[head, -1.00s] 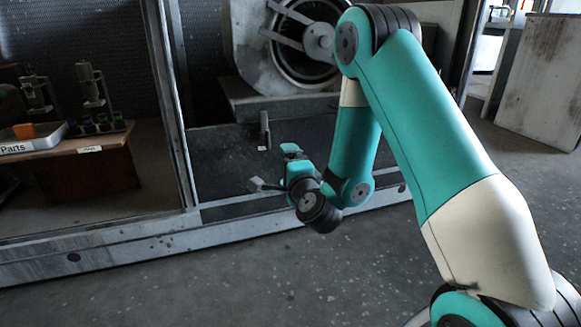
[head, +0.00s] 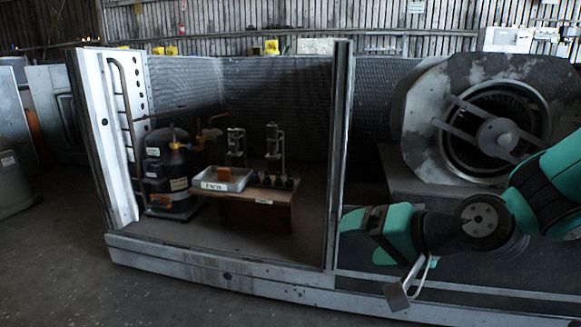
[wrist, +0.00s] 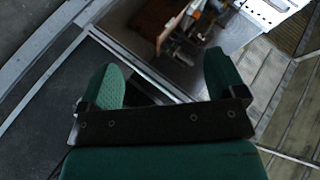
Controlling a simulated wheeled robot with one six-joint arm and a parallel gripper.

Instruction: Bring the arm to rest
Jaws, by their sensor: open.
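My gripper (head: 366,238) is at the right of the head view, at the end of my teal and black arm (head: 480,220). It points left, in front of the housing's upright post (head: 338,160). In the wrist view its two green fingers (wrist: 163,82) stand apart with nothing held between them. Most of the arm is cut off by the right edge of the head view.
The blower (head: 490,125) stands behind the arm. Left of the post, a bay holds a wooden bench (head: 245,208) with a parts tray (head: 222,180), and a black tank (head: 168,170). A low metal sill (head: 220,275) runs along the front. Floor in front is clear.

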